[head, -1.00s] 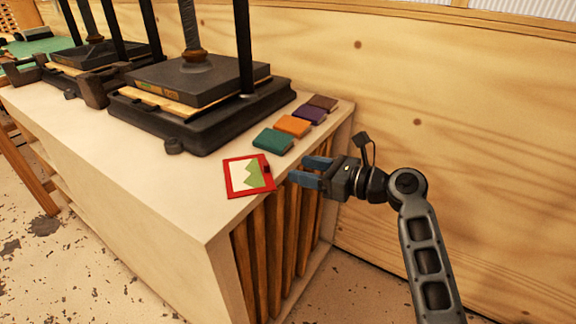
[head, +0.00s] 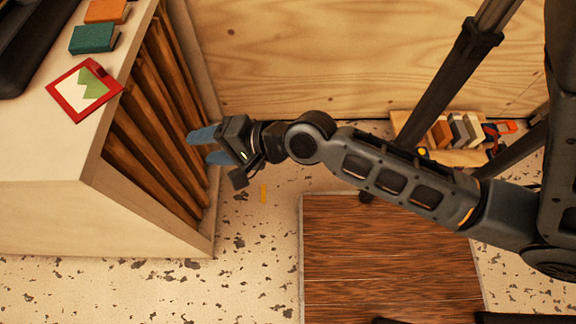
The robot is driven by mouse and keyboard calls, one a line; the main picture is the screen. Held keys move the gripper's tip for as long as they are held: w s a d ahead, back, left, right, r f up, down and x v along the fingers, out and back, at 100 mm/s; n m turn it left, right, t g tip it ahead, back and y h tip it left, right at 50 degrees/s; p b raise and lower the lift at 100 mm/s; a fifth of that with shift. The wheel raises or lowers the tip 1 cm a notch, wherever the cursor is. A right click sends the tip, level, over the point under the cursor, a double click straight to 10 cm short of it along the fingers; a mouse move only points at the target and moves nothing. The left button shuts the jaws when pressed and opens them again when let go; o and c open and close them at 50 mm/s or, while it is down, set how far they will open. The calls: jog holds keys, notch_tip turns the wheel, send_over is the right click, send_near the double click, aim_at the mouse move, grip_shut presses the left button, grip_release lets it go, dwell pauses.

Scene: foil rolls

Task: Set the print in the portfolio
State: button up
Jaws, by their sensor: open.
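The print (head: 84,90), a red-bordered picture with a green mountain shape on white, lies flat near the front edge of the bench top (head: 45,135), upper left in the head view. My gripper (head: 205,146), with blue fingers, is open and empty. It points left at the bench's slatted wooden side (head: 150,120), to the right of the print and apart from it. Whether the fingertips touch the slats I cannot tell. I cannot identify a portfolio with certainty in this view.
A teal block (head: 92,39) and an orange one (head: 106,11) lie behind the print. A dark wood panel (head: 390,260) is on the speckled floor (head: 200,290). A low wooden shelf (head: 455,155) with several upright coloured items stands at the right by dark posts.

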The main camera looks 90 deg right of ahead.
jog(key=s+a+r+n, duration=0.3)
jog(key=s+a+n, duration=0.3)
jog(key=s+n, duration=0.3)
jog(key=shift+n, duration=0.9)
jog(key=s+a+r+n, duration=0.1)
jog(key=r+n, duration=0.1)
jog(key=n, duration=0.1)
jog(key=s+a+r+n+t+y, duration=0.1)
jog(key=s+r+n, duration=0.1)
jog(key=n, duration=0.1)
jog(key=s+a+r+n+t+y, duration=0.1)
jog(key=s+a+r+n, duration=0.1)
jog(key=n, duration=0.1)
jog(key=shift+s+r+n, duration=0.2)
jog(key=shift+s+n, duration=0.05)
jog(key=shift+n, duration=0.15)
jog(key=shift+s+a+r+n, duration=0.2)
jog(key=shift+r+n, duration=0.15)
jog(key=shift+n, duration=0.25)
jog(key=shift+c, duration=0.7)
jog(key=shift+d, duration=0.1)
